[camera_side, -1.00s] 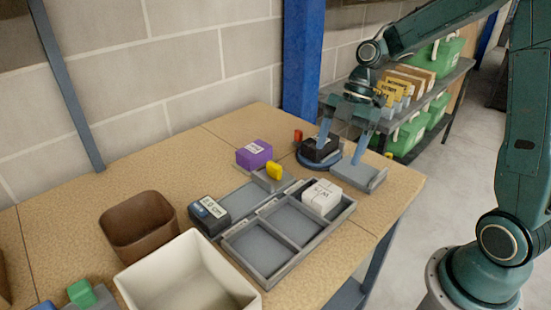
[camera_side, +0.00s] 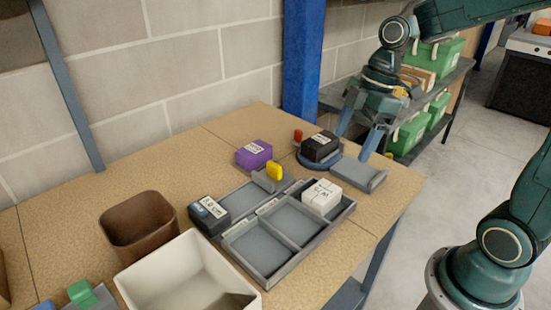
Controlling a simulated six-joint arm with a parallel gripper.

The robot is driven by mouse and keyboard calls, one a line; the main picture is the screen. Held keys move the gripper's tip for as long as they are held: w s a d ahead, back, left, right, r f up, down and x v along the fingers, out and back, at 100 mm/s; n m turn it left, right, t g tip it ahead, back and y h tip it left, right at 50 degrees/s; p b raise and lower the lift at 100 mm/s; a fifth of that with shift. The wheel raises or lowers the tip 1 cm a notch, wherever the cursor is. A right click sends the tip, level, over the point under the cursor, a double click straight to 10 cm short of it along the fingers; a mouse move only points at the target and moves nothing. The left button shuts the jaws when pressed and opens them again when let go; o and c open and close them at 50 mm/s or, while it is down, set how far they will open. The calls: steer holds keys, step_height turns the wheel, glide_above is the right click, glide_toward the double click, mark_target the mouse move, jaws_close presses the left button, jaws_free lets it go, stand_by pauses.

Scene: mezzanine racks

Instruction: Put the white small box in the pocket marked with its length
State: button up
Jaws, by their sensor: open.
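The white small box (camera_side: 322,196) sits at the right end of the grey pocket tray (camera_side: 268,279), with dark markings on its top. The tray has several pockets, and the ones left of the white box look empty. The pocket labels are too small to read. My gripper (camera_side: 360,146) is open and empty, above and behind the white box. Its fingers point down near the black box (camera_side: 320,146) and the grey flat holder (camera_side: 362,175).
A purple box (camera_side: 254,154), a yellow piece (camera_side: 274,171) and a red piece (camera_side: 298,135) stand behind the tray. A dark labelled box (camera_side: 208,215) is at the tray's left. A brown bin (camera_side: 137,228) and a cream bin (camera_side: 180,270) stand front left.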

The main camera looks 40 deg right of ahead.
steer(key=s+r+m+t+h, duration=0.2)
steer(key=s+r+m+t, duration=0.2)
steer(key=s+m, duration=0.8)
steer(key=shift+s+a+r+m+h, duration=0.3)
steer(key=shift+s+a+r+m, duration=0.15)
steer(key=shift+s+r, duration=0.1)
stand_by(0.7)
